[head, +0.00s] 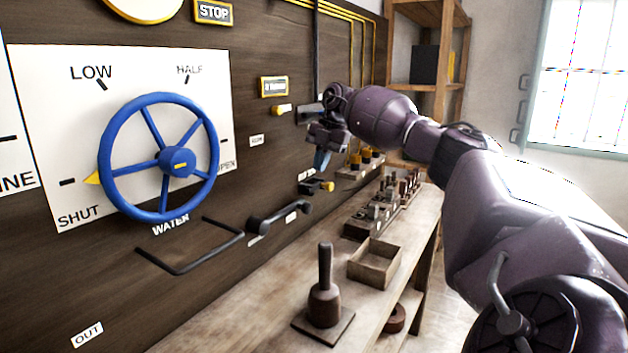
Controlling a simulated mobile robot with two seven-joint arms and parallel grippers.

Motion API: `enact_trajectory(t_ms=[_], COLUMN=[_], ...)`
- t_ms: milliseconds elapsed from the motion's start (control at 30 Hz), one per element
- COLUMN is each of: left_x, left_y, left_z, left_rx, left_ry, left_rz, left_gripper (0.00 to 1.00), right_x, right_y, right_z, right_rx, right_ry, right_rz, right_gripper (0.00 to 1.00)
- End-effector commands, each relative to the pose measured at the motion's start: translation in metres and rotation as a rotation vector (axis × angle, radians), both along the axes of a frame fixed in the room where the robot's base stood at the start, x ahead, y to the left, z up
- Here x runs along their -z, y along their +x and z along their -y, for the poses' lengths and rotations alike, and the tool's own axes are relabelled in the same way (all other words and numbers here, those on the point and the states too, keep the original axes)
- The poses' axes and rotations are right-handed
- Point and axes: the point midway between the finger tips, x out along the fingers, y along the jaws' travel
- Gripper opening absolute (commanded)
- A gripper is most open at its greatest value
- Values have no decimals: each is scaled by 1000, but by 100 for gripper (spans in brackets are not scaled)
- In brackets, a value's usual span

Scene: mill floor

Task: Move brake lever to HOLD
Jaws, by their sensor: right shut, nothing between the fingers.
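My right gripper (322,160) is shut and empty in front of the dark wooden panel, its fingers pointing down. I cannot tell for sure which handle is the brake lever, and I can read no HOLD label. A thick dark lever (280,215) is mounted lower and nearer, beside small white labels too small to read. The gripper and wrist hide part of the panel behind them. My left gripper is not in view.
A blue wheel (160,157) with a yellow pointer at SHUT is on the left. A bent dark rod (190,262) sticks out below it. The bench (240,315) holds a mallet-like tool (324,290), an open wooden box (375,263) and several small pieces. A shelf stands behind.

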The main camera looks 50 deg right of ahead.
Motion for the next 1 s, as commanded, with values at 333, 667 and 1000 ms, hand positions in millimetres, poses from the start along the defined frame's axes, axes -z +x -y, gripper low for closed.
enact_trajectory(t_ms=[333,667,1000], left_x=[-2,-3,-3], left_y=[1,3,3], left_z=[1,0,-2], left_rx=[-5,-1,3], left_ry=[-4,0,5], left_rz=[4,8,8], left_gripper=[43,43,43], right_x=[-35,-38,-38], right_y=[-6,-7,-6], right_z=[12,13,13], right_rx=[0,0,0], right_ry=[-1,-1,-1], right_rz=[2,2,2], right_gripper=[0,0,0])
